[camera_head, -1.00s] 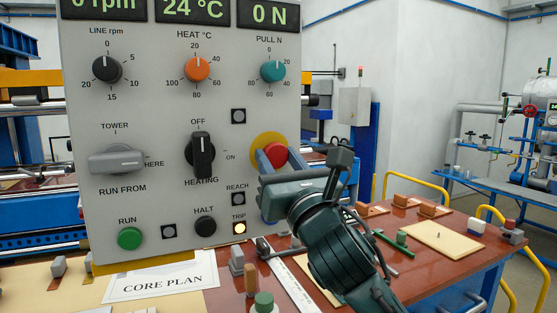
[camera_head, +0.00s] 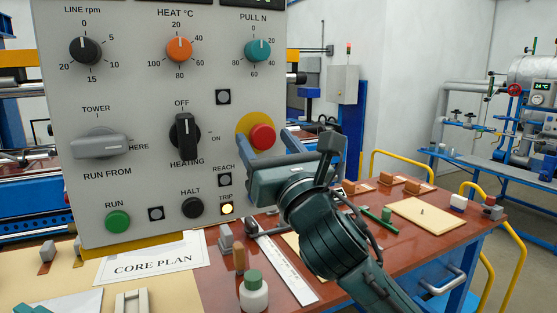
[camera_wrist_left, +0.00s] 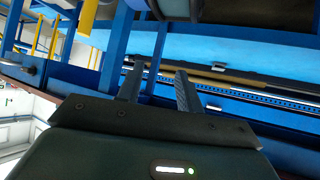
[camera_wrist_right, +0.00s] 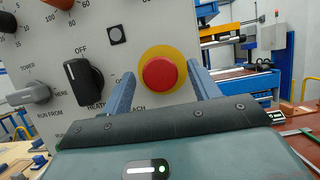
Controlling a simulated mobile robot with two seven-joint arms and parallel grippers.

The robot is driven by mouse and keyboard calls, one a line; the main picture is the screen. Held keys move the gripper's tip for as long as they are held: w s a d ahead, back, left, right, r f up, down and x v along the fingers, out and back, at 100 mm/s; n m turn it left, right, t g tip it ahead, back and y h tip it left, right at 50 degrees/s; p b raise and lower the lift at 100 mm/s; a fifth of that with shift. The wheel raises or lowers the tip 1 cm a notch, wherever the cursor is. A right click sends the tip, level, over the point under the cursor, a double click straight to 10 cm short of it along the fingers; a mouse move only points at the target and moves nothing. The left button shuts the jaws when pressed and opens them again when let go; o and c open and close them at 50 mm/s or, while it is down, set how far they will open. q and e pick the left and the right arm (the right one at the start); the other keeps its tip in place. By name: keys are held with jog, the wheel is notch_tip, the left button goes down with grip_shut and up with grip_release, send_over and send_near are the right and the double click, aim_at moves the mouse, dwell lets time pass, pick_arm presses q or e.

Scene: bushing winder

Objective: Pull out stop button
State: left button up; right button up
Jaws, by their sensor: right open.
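The red stop button (camera_head: 262,138) sits on a yellow round plate on the grey control panel (camera_head: 70,190), right of the heating switch. In the right wrist view the stop button (camera_wrist_right: 161,73) faces me between the two fingers. My right gripper (camera_head: 268,146) is open, with its fingertips on either side of the button, close to the panel. I cannot tell whether they touch it. My left gripper (camera_wrist_left: 156,78) is open and empty in the left wrist view, with blue machine framing beyond it.
A yellow TRIP lamp (camera_head: 227,209) glows below the button. The black heating switch (camera_head: 185,137) is left of it. A white bottle with a green cap (camera_head: 254,290) and a ruler (camera_head: 285,262) are on the red table below.

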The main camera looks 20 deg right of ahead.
pick_arm(q)
jog(key=shift+t+h, duration=0.4)
jog(key=shift+h, duration=0.3)
jog(key=f+b, duration=0.1)
jog(key=b, duration=0.2)
jog(key=d+f+b, duration=0.1)
jog(key=b, duration=0.2)
jog(key=d+f+b, duration=0.1)
jog(key=f+b, duration=0.1)
jog(key=b, duration=0.1)
jog(key=shift+w+d, duration=0.1)
jog(key=shift+w, duration=0.3)
jog(key=t+b, duration=0.1)
jog(key=b, duration=0.3)
jog(key=a+t+b, duration=0.1)
jog(key=b, duration=0.3)
jog(key=shift+s+a+f, duration=0.1)
jog(key=shift+s+f, duration=0.2)
jog(key=shift+s, duration=0.05)
pick_arm(e)
jog(key=v, duration=1.2)
jog(key=shift+s+f, duration=0.3)
jog(key=shift+f, duration=0.05)
jog(key=shift+d, duration=0.1)
pick_arm(q)
jog(key=shift+r, duration=0.1)
pick_arm(e)
jog(key=shift+r, duration=0.1)
